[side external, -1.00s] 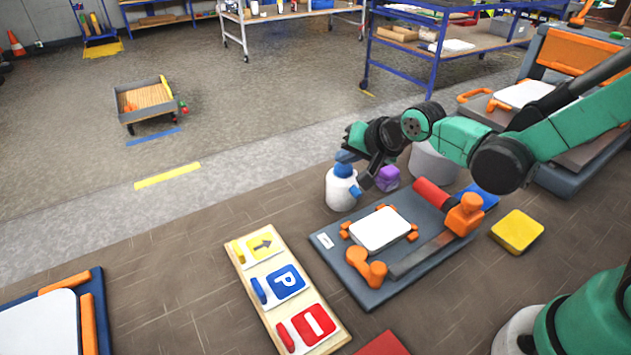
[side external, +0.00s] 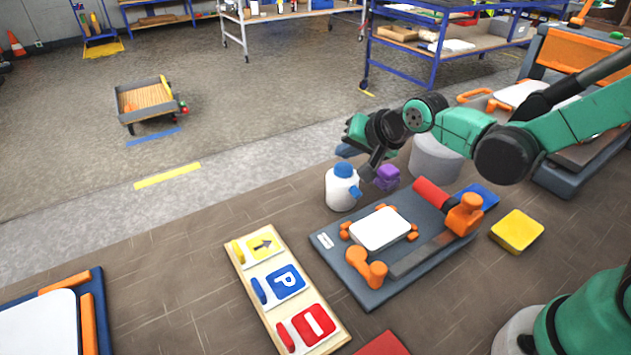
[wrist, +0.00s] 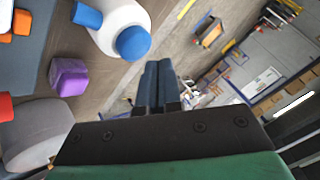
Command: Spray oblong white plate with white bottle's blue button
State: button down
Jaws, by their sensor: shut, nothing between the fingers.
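The white bottle (side external: 341,190) stands upright on the floor beside the grey board, with a blue cap on top. In the wrist view the bottle (wrist: 108,28) shows its blue round top (wrist: 133,43) and a blue side piece (wrist: 87,15). The oblong white plate (side external: 380,229) lies flat on the grey board (side external: 330,258), between orange clamps. My gripper (side external: 352,150) is just above and behind the bottle and looks apart from it. In the wrist view its dark blue fingers (wrist: 159,82) are together and empty, beside the bottle's blue top.
A purple block (side external: 387,177) and a grey cylinder (side external: 435,158) stand right of the bottle. A yellow block (side external: 517,231) lies right of the board. A wooden sign rack (side external: 239,262) is at front left. Floor left of the bottle is clear.

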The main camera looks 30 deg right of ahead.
aim_at(346, 169)
jog(key=shift+r, duration=0.1)
jog(key=shift+r, duration=2.9)
jog(key=shift+f, duration=3.05)
jog(key=shift+f, duration=0.15)
jog(key=shift+f, duration=0.3)
dwell(0.3)
